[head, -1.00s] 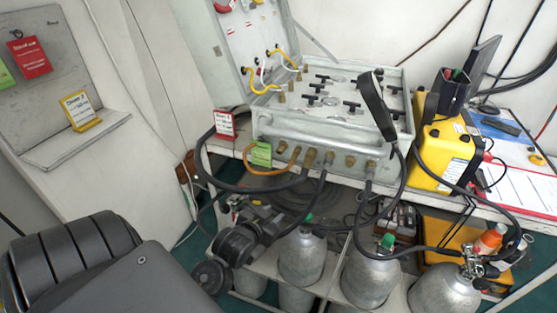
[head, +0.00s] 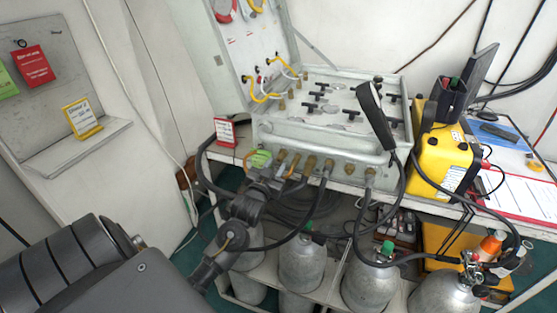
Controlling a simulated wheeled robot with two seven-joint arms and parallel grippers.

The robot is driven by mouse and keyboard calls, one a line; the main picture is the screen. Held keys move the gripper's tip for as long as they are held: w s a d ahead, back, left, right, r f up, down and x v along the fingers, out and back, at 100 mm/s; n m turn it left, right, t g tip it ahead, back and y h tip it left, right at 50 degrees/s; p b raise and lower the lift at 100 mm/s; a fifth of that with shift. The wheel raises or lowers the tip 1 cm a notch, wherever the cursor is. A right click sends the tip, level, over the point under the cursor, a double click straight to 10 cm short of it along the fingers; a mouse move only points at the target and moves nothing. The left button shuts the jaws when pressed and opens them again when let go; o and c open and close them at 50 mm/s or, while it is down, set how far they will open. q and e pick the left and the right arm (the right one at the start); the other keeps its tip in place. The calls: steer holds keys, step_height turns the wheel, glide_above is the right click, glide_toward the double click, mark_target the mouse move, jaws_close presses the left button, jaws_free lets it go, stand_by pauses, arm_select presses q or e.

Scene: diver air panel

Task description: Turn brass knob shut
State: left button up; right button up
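The air panel (head: 325,133) is a grey open case on the bench with a row of brass fittings along its front. A brass fitting (head: 282,160) sits near the left end of that row, close to a green tag (head: 260,159). Which brass piece is the task's knob, I cannot tell. My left gripper (head: 268,178) is dark and reaches up from the lower left to just below the green tag and the leftmost brass fittings. Its fingers blend with dark hoses, so its opening and any contact are unclear. My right gripper is not in view.
Black hoses hang from the panel front. Grey cylinders (head: 301,262) stand under the bench. A black handset (head: 376,116) leans at the panel's right, beside a yellow unit (head: 444,158). A red-and-white card (head: 225,131) stands at the panel's left.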

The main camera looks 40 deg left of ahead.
mark_target(279, 160)
arm_select(q)
steer(key=shift+x, duration=1.65)
jaws_close()
